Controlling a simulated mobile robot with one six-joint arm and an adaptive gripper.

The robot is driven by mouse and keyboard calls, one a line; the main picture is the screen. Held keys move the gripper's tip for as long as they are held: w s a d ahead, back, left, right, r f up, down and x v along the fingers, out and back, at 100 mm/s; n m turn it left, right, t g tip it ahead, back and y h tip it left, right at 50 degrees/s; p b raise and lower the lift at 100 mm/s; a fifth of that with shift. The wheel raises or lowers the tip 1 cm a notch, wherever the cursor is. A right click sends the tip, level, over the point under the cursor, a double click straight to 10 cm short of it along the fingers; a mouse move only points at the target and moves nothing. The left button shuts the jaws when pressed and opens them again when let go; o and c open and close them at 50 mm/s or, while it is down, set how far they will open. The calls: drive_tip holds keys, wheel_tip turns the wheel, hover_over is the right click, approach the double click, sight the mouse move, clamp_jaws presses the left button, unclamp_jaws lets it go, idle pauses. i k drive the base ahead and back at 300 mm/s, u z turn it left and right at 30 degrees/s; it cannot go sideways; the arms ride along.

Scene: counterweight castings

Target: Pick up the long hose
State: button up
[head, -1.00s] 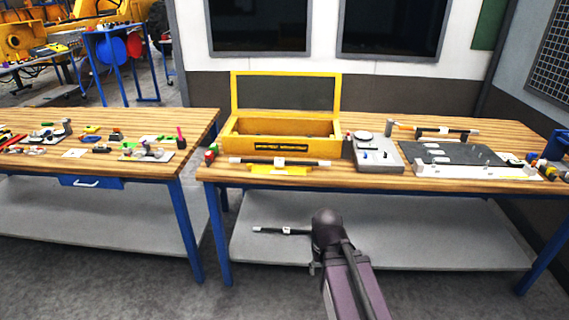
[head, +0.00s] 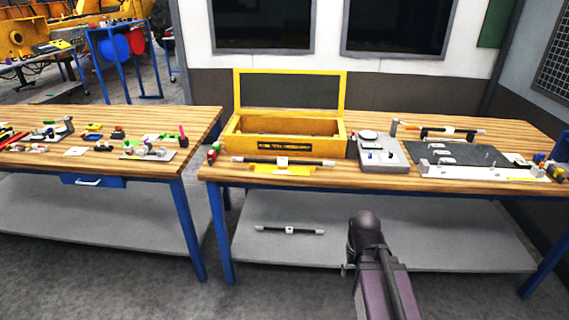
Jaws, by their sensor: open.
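A long black hose (head: 258,160) with pale ends and a white tag in its middle lies across a yellow holder (head: 285,171) at the front edge of the right workbench. It looks the longest of the hoses in view. A shorter similar hose (head: 272,229) lies on the grey lower shelf below it. Another dark hose with an orange end (head: 477,130) lies at the back right of the bench. My arm rises from the bottom, right of the shelf hose and in front of the bench. My gripper's fingers cannot be made out; nothing shows in its hold.
A yellow open box (head: 250,146) with its lid up stands just behind the long hose. A grey block (head: 383,158) and a dark plate (head: 455,153) are to the right. The wooden bench edge and blue legs (head: 219,235) bound the shelf. Another bench stands left.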

sight(281, 161)
drive_tip(key=u, duration=0.05)
drive_tip(key=i, duration=1)
drive_tip(key=z, duration=0.05)
